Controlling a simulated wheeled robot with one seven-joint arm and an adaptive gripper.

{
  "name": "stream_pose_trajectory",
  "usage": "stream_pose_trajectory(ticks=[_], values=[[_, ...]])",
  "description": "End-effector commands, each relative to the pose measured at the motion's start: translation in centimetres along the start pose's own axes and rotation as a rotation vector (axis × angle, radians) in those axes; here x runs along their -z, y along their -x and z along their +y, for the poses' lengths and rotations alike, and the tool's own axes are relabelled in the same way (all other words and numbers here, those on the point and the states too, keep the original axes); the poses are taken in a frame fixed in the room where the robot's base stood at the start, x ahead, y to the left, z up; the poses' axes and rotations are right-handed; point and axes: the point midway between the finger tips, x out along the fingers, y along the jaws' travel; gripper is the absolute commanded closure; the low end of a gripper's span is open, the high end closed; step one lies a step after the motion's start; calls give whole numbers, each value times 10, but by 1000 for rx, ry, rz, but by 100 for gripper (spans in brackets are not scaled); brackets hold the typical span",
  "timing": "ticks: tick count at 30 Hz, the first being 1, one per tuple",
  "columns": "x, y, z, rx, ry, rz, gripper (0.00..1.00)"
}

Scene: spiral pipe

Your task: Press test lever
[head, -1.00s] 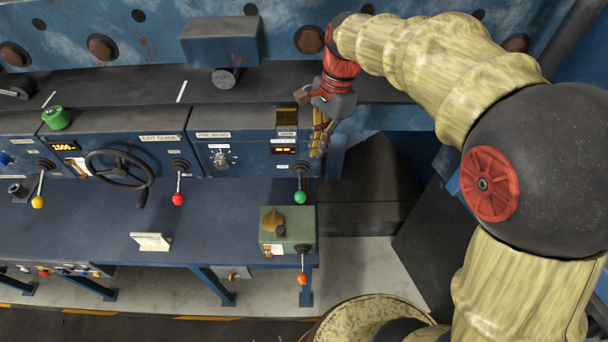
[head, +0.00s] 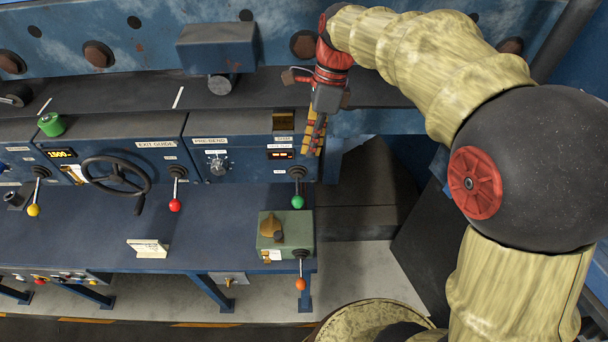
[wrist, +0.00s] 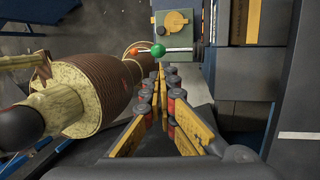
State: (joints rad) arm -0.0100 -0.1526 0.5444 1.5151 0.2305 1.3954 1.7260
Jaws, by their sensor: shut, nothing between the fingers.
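My gripper (head: 313,150) points down in front of the right end of the pre-bend panel (head: 240,150), its yellow fingers shut and empty. Below it a lever with a green knob (head: 297,202) hangs from the panel. A lever with an orange knob (head: 300,284) hangs from a small green box (head: 285,235) at the bench's right end. I cannot read which lever is marked as test. In the wrist view the shut fingers (wrist: 163,78) point toward the green knob (wrist: 158,50), apart from it by all appearance; the orange knob (wrist: 133,51) is just left of it.
Levers with a red knob (head: 175,205) and a yellow knob (head: 33,210) and a black handwheel (head: 116,178) stand left along the panel. A blue block (head: 218,48) juts out above. The bench top (head: 210,220) is mostly clear around a small white sign (head: 148,248).

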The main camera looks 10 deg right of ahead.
Motion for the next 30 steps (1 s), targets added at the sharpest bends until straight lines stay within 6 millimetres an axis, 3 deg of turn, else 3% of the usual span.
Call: stream_pose_trajectory(ticks=[5, 21, 30], values=[[0, -22, 1, -4, 1, 1, 100], [0, -119, 1, -2, 0, 1, 100], [0, -137, 0, 0, 1, 0, 100]])
